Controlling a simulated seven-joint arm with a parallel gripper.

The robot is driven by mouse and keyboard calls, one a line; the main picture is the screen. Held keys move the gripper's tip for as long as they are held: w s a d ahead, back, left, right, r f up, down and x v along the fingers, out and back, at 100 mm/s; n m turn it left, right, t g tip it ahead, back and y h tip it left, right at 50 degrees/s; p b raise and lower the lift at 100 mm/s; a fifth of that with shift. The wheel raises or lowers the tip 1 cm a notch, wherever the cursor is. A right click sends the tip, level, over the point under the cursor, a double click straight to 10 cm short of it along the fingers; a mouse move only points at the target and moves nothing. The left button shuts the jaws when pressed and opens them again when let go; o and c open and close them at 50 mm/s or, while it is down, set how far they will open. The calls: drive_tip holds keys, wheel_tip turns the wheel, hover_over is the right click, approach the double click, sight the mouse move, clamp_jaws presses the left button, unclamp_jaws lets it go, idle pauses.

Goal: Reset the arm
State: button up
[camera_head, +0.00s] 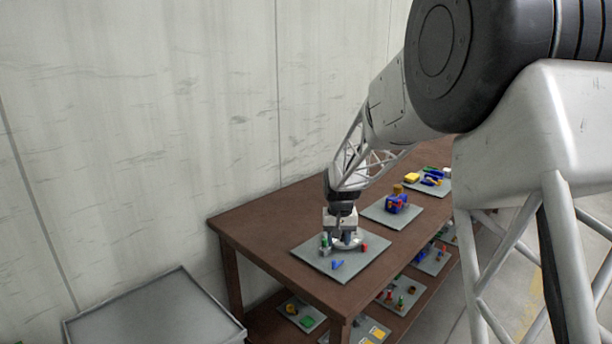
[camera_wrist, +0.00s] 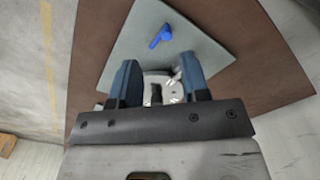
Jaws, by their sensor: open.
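My arm reaches down from the upper right of the head view to the near end of a brown table. My gripper (camera_head: 345,238) hangs over a grey mat (camera_head: 312,260) there. In the wrist view my gripper (camera_wrist: 157,75) has its two blue-grey fingers apart. A pale grey part (camera_wrist: 158,88) shows between and below the fingers; I cannot tell whether they touch it. A small blue piece (camera_head: 337,264) lies on the mat, and it also shows in the wrist view (camera_wrist: 161,36). A red piece (camera_head: 364,247) and a green piece (camera_head: 324,240) are close beside the gripper.
A lower shelf holds several more mats. A grey bin or platform (camera_head: 150,310) stands at lower left. The pale wall is behind.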

drive_tip(key=s+d+r, duration=0.2)
drive_tip(key=s+r, duration=0.2)
drive_tip(key=s, duration=0.3)
drive_tip(key=s+d+r+t, duration=0.1)
drive_tip(key=s+r, duration=0.4)
drive_tip(key=s, duration=0.3)
drive_tip(key=s+d+r, duration=0.2)
drive_tip(key=s+r, duration=0.2)
drive_tip(key=s, duration=0.3)
drive_tip(key=s+d+t, duration=0.1)
drive_tip(key=s+d, duration=0.1)
drive_tip(key=s, duration=2.2)
drive_tip(key=shift+s, duration=0.25)
